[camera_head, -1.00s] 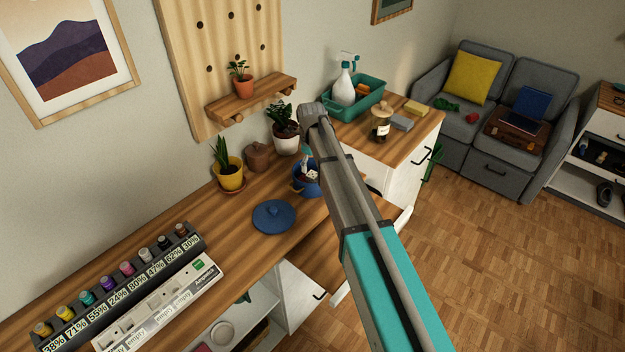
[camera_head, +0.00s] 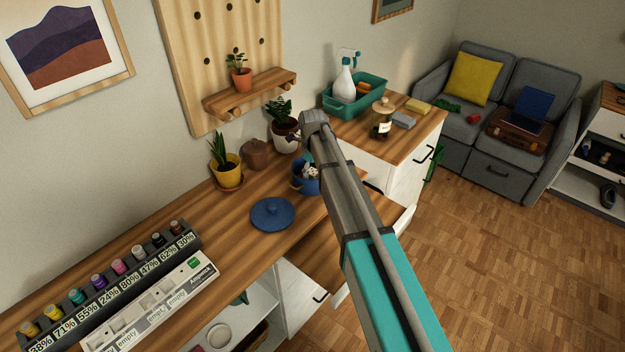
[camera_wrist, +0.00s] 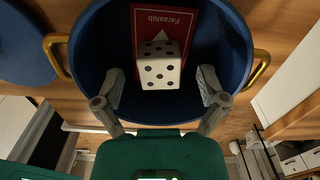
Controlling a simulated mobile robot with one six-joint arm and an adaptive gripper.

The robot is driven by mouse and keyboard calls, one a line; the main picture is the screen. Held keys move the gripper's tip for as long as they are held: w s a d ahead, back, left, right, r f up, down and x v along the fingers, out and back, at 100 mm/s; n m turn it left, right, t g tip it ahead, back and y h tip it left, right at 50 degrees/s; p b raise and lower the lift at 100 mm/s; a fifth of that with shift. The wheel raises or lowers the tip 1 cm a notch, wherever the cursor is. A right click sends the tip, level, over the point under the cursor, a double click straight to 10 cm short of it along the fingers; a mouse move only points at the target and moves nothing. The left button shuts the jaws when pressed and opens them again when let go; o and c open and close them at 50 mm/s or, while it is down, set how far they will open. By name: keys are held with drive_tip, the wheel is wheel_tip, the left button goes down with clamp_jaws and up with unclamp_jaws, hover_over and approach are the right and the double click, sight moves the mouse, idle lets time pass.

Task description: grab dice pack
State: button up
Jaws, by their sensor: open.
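The dice pack (camera_wrist: 160,70) shows in the wrist view as a white dotted die shape against a red panel (camera_wrist: 165,20) lettered "Farashib". I cannot tell whether these are one piece. It is inside a blue pot (camera_wrist: 225,55) with brass handles; the pot also stands on the desk in the head view (camera_head: 299,184), partly behind my arm. My gripper (camera_wrist: 160,84) is open, with one finger on each side of the white part and a gap at both sides. Its fingers reach over the pot's opening. In the head view my arm hides most of the gripper.
A blue lid (camera_head: 272,214) lies on the desk beside the pot. A yellow plant pot (camera_head: 228,172), a brown jar (camera_head: 255,154) and a white plant pot (camera_head: 285,138) stand behind it. A rack of bottles (camera_head: 120,285) is at the left. A cabinet with a teal bin (camera_head: 372,97) is beyond.

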drive_tip(key=shift+f, duration=0.5)
drive_tip(key=shift+c, duration=0.2)
drive_tip(key=c, duration=1.2)
drive_tip(key=shift+o, duration=0.2)
drive_tip(key=shift+r, duration=0.15)
wheel_tip(320, 180, up, 2)
drive_tip(key=shift+r+p, duration=0.25)
drive_tip(key=shift+p, duration=0.95)
drive_tip(key=s+d+r+p, duration=0.3)
drive_tip(key=s+r+p, duration=0.7)
drive_tip(key=s, duration=0.3)
drive_tip(key=shift+s+d, duration=0.25)
drive_tip(key=shift+d, duration=0.05)
drive_tip(key=shift+r, duration=0.1)
